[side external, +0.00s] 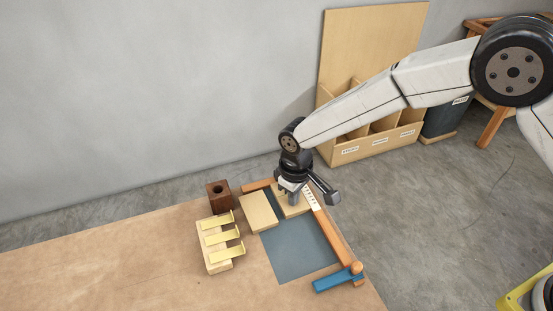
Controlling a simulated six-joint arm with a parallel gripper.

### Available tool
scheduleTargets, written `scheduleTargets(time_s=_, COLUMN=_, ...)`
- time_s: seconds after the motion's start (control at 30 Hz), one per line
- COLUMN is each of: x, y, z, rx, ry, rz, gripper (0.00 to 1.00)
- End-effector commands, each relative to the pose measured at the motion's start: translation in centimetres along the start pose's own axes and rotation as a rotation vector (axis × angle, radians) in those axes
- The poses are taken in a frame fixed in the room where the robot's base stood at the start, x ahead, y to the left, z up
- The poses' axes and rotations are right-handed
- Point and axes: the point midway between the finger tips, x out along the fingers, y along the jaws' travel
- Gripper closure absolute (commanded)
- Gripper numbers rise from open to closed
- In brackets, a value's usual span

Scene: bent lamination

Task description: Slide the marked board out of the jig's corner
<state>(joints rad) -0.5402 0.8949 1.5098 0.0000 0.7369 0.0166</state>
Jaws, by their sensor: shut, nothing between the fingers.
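The jig is an L of orange-brown wooden fences (338,239) along the back and right of a dark blue-grey mat (295,250). A pale board (296,211) lies in the jig's corner, partly hidden under my gripper (291,202). My gripper points down over this board with its fingers shut and empty. I cannot tell whether the fingertips touch the board. A second pale board (258,212) lies to the left, apart from the gripper. I cannot make out a mark on either board.
A pale rack with yellow arms (222,240) and a dark brown block with a hole (219,196) stand to the left. A blue bar with an orange knob (338,279) sits at the right fence's near end. The table's left front is clear. Wooden bins (375,145) stand behind.

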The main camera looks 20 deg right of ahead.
Motion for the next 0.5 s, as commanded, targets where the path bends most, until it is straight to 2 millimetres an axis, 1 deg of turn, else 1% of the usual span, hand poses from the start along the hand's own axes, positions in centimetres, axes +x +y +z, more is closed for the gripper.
scheduleTargets(time_s=0.5, x=0.05, y=-0.55, z=0.86, rx=0.000, ry=-0.001, rz=0.000, gripper=1.00)
